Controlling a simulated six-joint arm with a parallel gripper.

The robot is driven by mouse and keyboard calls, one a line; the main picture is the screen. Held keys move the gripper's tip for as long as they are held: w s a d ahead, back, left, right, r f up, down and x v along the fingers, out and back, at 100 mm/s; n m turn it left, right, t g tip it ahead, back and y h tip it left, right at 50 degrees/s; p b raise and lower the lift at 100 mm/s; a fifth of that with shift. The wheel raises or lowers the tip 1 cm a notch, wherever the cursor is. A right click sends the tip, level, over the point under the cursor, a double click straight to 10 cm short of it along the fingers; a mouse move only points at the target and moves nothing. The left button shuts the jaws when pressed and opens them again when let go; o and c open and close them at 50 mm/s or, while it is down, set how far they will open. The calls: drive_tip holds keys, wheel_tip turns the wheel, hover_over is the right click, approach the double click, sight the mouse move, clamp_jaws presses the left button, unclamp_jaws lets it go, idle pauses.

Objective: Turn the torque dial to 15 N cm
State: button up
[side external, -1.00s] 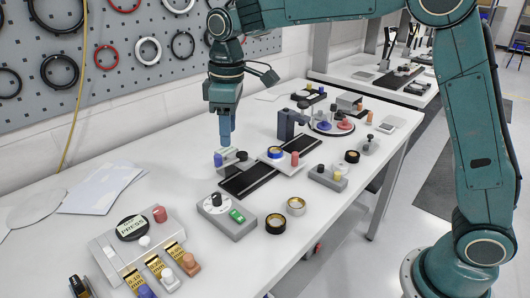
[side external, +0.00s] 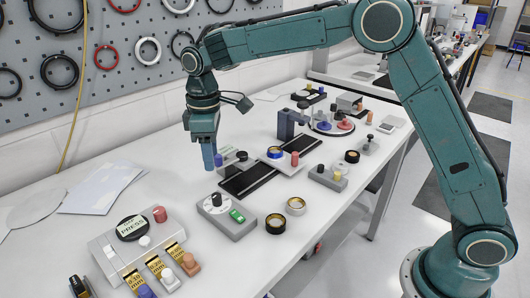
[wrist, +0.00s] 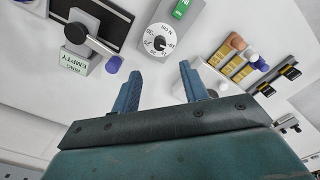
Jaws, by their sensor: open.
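The torque dial (side external: 217,203) is a white round scale with a black knob, on a grey box that also carries a green switch (side external: 237,215). In the wrist view the dial (wrist: 158,40) lies ahead of my fingertips, roughly in line with the gap between them, with numbers around its edge. Where the knob points is too small to read. My gripper (side external: 208,168) points down above the table, behind the dial box and apart from it. In the wrist view its two fingers (wrist: 160,80) are spread and empty.
The press box (side external: 133,236) with coloured buttons is at the front left. Tape rolls (side external: 276,223) lie right of the dial box. White sheets (side external: 100,188) lie at the back left.

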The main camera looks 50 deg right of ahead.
sight(216, 195)
wheel_tip(216, 195, down, 11)
drive_tip(key=shift+f, duration=0.15)
idle(0.4)
clamp_jaws()
drive_tip(key=shift+m, duration=0.4)
drive_tip(key=m, duration=0.9)
idle(0.3)
